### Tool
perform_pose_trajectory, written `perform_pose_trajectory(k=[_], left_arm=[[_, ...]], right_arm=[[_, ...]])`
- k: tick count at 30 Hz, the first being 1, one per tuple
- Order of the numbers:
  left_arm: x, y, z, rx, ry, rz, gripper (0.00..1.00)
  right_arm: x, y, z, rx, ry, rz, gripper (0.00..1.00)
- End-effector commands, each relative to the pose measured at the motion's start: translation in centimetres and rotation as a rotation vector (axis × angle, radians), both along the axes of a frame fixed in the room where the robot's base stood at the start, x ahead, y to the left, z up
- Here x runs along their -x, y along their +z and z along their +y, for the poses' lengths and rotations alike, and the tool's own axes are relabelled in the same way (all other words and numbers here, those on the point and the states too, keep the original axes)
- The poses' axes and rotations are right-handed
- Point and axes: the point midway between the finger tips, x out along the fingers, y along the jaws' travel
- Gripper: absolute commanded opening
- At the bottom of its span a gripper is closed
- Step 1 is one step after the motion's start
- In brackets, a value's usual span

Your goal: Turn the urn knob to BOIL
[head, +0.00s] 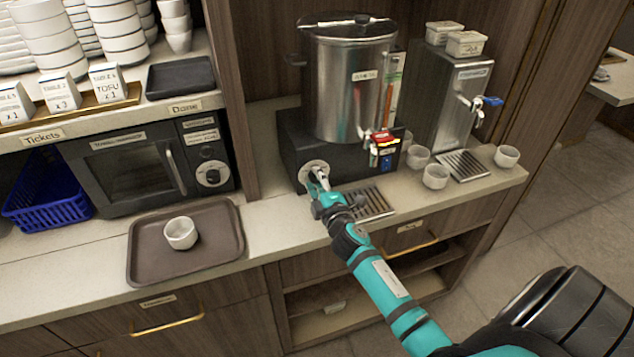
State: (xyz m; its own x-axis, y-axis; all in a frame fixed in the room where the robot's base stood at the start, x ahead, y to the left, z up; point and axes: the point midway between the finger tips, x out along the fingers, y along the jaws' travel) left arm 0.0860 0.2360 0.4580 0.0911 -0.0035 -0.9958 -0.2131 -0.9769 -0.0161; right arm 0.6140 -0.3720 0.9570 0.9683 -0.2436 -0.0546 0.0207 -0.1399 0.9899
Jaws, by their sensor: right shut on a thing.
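The urn (345,85) is a tall steel cylinder on a black base at the back of the counter. It has a lid, a red-handled tap at its right front and a level gauge on its right side. The urn knob (310,171) sits on a pale round dial at the left of the base's front. My right gripper (318,181) is at the dial, with its fingers shut on the knob. The fingers hide most of the knob, so its setting and the dial's marks cannot be read. My left gripper is not in view.
A steel dispenser (446,100) with a blue tap stands right of the urn, with several small cups near its drip tray (464,165). A brown tray (143,250) holding a white cup (181,233) lies left of my arm. A microwave (130,168) stands behind it.

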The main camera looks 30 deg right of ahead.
Motion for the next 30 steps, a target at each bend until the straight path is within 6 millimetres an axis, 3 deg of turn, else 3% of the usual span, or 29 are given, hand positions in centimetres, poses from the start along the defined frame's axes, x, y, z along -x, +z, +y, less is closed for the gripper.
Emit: perform_pose_trajectory(k=[16,30], left_arm=[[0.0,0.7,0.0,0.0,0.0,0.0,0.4],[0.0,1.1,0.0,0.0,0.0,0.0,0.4]], right_arm=[[0.1,0.0,-0.1,-0.483,-0.002,-0.112,0.03],[0.1,0.0,-0.2,-0.694,-0.002,-0.163,0.03]])
